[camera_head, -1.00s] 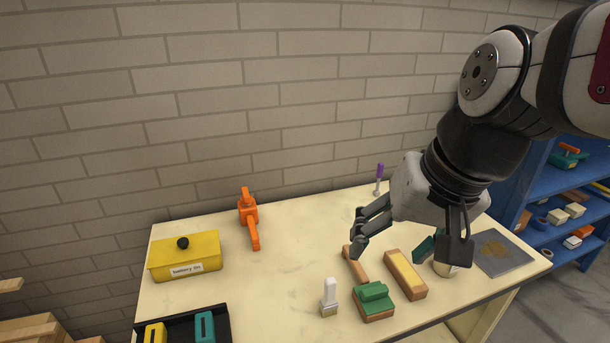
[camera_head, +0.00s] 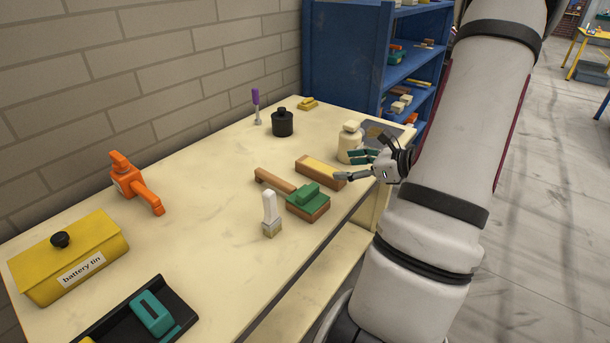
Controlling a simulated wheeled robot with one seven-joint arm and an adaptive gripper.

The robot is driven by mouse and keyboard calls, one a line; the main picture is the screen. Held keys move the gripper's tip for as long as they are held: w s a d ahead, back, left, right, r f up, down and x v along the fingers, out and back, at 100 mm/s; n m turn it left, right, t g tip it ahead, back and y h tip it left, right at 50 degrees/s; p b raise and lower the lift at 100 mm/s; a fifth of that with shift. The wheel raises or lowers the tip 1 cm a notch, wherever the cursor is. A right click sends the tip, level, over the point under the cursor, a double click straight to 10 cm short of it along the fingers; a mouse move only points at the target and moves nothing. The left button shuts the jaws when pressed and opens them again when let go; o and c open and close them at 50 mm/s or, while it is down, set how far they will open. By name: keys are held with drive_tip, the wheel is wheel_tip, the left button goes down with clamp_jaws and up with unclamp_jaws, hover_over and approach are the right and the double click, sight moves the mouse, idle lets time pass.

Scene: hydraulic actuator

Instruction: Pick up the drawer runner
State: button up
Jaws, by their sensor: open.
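A long wooden block with a yellow strip on top (camera_head: 317,170) lies on the workbench near its front edge. It looks most like the drawer runner, but no label confirms this. My gripper (camera_head: 353,167) is open, with its fingers spread at the right end of this block, pointing left. The lower fingertip appears close to the block's right end; I cannot tell whether it touches. Nothing shows between the fingers. The block is almost fully visible.
A cream bottle (camera_head: 348,146) stands just behind my gripper. A black canister (camera_head: 282,124) stands farther back.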

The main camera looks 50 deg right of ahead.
drive_tip(key=shift+s+d+f+m+h, duration=0.3)
drive_tip(key=shift+d+f+m, duration=0.15)
drive_tip(key=shift+d+f, duration=0.15)
drive_tip(key=shift+s+d+f+m+h, duration=0.3)
drive_tip(key=shift+d+f+m, duration=0.15)
drive_tip(key=shift+d, duration=0.15)
approach(321, 167)
drive_tip(key=x, duration=0.4)
drive_tip(key=shift+w+a+f+b, duration=0.1)
drive_tip(key=shift+f+b, duration=0.25)
drive_tip(key=shift+b, duration=0.05)
drive_tip(key=shift+r+x, duration=0.2)
drive_tip(key=shift+x, duration=2.7)
drive_tip(key=shift+w, duration=0.1)
drive_tip(key=shift+c, duration=0.6)
drive_tip(key=c, duration=1.3)
